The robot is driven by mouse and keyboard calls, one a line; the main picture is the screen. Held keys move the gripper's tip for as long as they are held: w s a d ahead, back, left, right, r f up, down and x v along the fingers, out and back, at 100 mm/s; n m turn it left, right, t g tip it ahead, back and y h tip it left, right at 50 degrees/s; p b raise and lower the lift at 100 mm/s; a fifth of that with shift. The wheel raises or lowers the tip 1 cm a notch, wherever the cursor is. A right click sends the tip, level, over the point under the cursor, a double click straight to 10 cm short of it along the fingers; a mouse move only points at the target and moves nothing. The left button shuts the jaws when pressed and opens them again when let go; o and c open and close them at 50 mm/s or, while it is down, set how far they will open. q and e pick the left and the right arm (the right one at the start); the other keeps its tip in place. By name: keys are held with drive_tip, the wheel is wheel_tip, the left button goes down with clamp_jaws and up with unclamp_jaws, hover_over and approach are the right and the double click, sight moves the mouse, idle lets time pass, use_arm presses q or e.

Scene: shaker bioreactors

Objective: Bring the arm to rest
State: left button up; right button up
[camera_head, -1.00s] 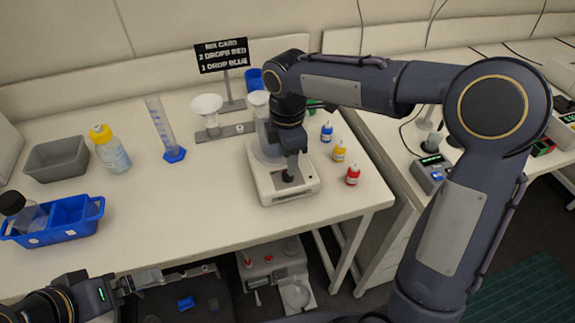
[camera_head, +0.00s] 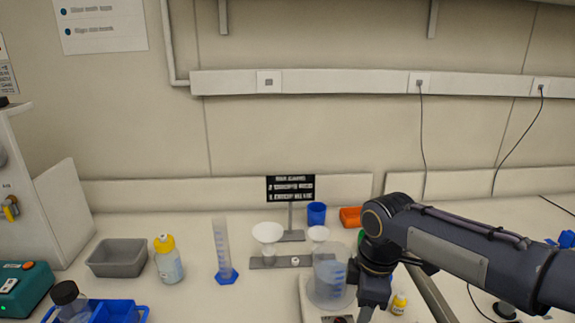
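My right arm reaches in from the right edge, with its wrist bent down over the bench. My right gripper (camera_head: 372,292) points down at the lower edge of the view. Its fingertips are not clear, so I cannot tell if it is open or shut. A clear beaker with blue marks (camera_head: 328,280) is just left of it, above a white device (camera_head: 312,300) cut off by the lower edge. I cannot tell if gripper and beaker touch. My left gripper is out of view.
A mix card sign (camera_head: 291,188), funnel rack (camera_head: 262,263), measuring cylinder (camera_head: 222,250), yellow-capped bottle (camera_head: 168,262), grey bin (camera_head: 118,257) and blue tray (camera_head: 125,310) stand to the left. A blue cup (camera_head: 316,213) and orange box (camera_head: 350,217) are behind. A yellow dropper bottle (camera_head: 399,304) is near the gripper.

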drive_tip(key=s+d+f+m+t+y, duration=0.1)
drive_tip(key=s+d+m+t, duration=0.1)
drive_tip(key=s+m, duration=0.6)
drive_tip(key=s+d+f+m+t+y, duration=0.2)
drive_tip(key=s+m+t, duration=0.1)
drive_tip(key=s+m, duration=0.6)
drive_tip(key=shift+s+d, duration=0.35)
drive_tip(key=shift+s, duration=0.65)
